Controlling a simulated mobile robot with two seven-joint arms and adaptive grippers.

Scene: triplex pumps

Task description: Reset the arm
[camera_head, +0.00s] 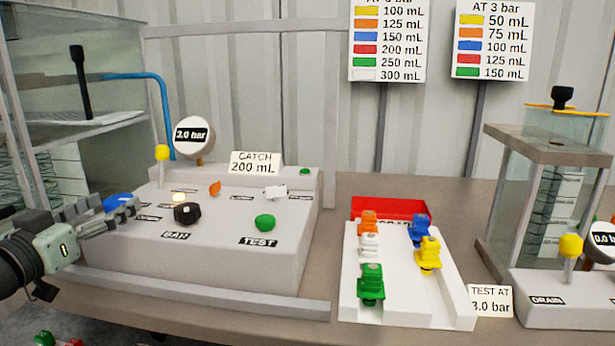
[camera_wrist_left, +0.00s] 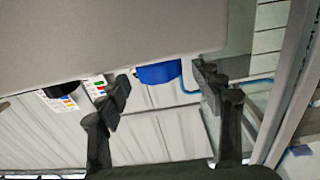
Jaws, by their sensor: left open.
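My left gripper (camera_head: 124,208) comes in from the left at the left end of the grey test console (camera_head: 215,264). Its fingers are apart, with nothing held between them. A blue knob (camera_head: 118,201) on the console is partly hidden behind the fingers. In the left wrist view the blue knob (camera_wrist_left: 158,73) lies between the two spread fingers of my left gripper (camera_wrist_left: 163,84), and no clear contact shows. My right gripper is in neither view.
The console carries a black knob (camera_head: 187,213), a green button (camera_head: 265,222) and a gauge (camera_head: 194,135). A white tray (camera_head: 432,302) holds several coloured valve pieces, with a red bin (camera_head: 385,207) behind. A glass tank (camera_head: 550,165) stands right. Bare bench lies between console and tray.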

